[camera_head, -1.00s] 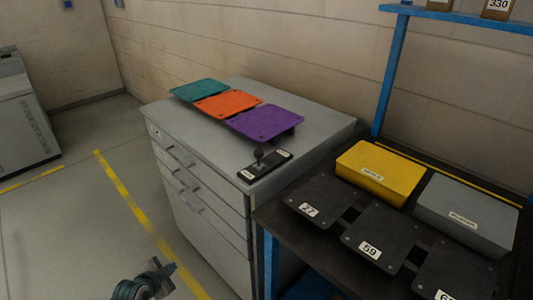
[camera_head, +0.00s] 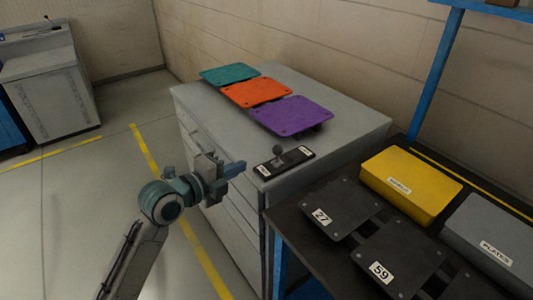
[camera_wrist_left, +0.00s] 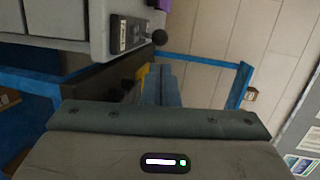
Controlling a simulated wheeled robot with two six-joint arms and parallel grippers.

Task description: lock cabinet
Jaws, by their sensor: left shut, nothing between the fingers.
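The grey drawer cabinet (camera_head: 348,122) stands against the wall. A small black plate with a ball-topped lever (camera_head: 279,157) sits on its top near the front right corner, with a white label at each end. In the left wrist view the lever (camera_wrist_left: 158,38) shows beside its black plate (camera_wrist_left: 127,34), just beyond the fingers. My left gripper (camera_head: 240,168) is shut and empty, just left of the lever plate at the cabinet's front edge, apart from the lever. The arm hides part of the drawer fronts. My right gripper is not in view.
Teal (camera_head: 230,73), orange (camera_head: 256,92) and purple (camera_head: 292,115) plates lie on the cabinet top behind the lever. A dark bench (camera_head: 290,220) to the right holds a yellow box (camera_head: 410,183), a grey box (camera_head: 495,235) and numbered black plates. Floor at left is clear.

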